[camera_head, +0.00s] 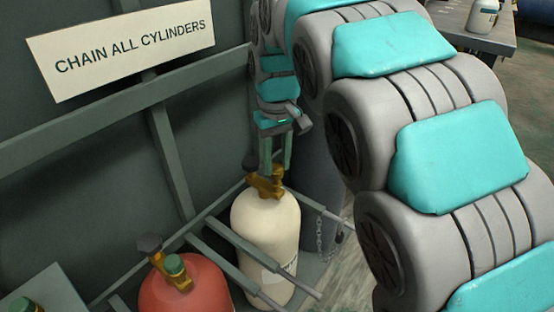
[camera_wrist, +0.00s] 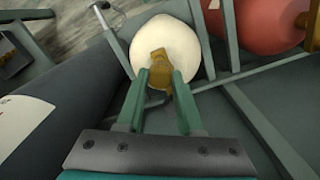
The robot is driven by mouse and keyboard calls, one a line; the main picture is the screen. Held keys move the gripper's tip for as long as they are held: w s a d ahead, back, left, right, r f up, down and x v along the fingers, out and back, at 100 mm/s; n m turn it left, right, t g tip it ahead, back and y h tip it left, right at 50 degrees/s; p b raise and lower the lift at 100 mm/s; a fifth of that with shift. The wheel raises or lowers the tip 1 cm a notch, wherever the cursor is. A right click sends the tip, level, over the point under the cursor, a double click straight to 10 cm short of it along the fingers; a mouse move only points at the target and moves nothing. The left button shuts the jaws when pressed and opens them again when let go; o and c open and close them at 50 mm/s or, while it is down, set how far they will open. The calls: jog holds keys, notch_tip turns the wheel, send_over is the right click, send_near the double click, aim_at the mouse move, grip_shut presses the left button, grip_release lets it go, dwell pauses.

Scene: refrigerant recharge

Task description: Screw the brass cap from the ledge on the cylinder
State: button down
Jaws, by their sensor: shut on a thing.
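The cream cylinder (camera_head: 265,225) stands in a bay of the grey rack, with a brass valve (camera_head: 266,184) on top. In the wrist view the cylinder's pale top (camera_wrist: 147,42) is seen from above. My gripper (camera_head: 275,168) points down at the valve, its green fingers shut on the brass cap (camera_wrist: 162,72). The cap and valve overlap, so I cannot tell whether the cap is seated or how far it is threaded. In the wrist view my gripper (camera_wrist: 163,82) is over the cylinder's near side.
A red cylinder (camera_head: 185,290) with a brass valve and green cap (camera_head: 174,264) stands at left. A dark grey cylinder (camera_head: 320,195) stands behind at right. Rack bars (camera_head: 240,250) flank the cream cylinder, and a chain (camera_head: 320,232) hangs nearby. A sign (camera_head: 125,48) is on the wall.

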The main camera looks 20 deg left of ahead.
jog(key=shift+f+b, duration=0.35)
jog(key=shift+f, duration=0.65)
dwell(0.7)
jog(key=shift+r+m+p, duration=0.15)
jog(key=shift+m+p, duration=0.45)
jog(key=shift+m, duration=0.3)
jog(key=shift+m+p, duration=0.3)
jog(key=shift+m, duration=0.6)
jog(key=shift+m+p, duration=0.75)
jog(key=shift+m, duration=0.45)
jog(key=shift+a+m, duration=0.1)
jog(key=shift+m, duration=0.5)
